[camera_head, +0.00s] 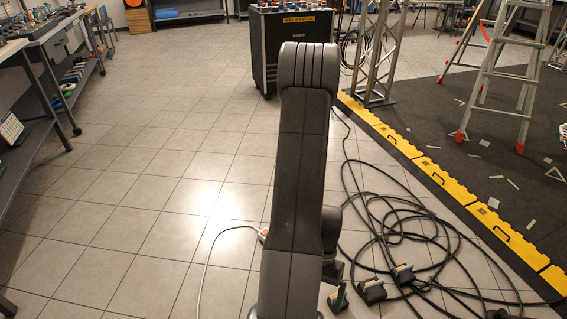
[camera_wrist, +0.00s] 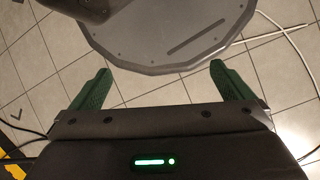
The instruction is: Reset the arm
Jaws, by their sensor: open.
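My gripper (camera_wrist: 157,80) shows in the wrist view, its two green fingers spread wide apart with nothing between them. Past the fingertips lies the grey rounded plate of my own base, with the tiled floor around it. In the head view my dark arm stands upright in the middle and hides part of the floor behind it.
Black cables (camera_head: 390,228) lie coiled on the floor at right, with dark connectors (camera_head: 371,291) near my arm. A yellow-edged cable ramp (camera_head: 445,180) borders a dark mat with a stepladder (camera_head: 503,75). A black flight case (camera_head: 265,45) stands behind. Workbenches (camera_head: 40,35) line the left. Tiles at centre left are clear.

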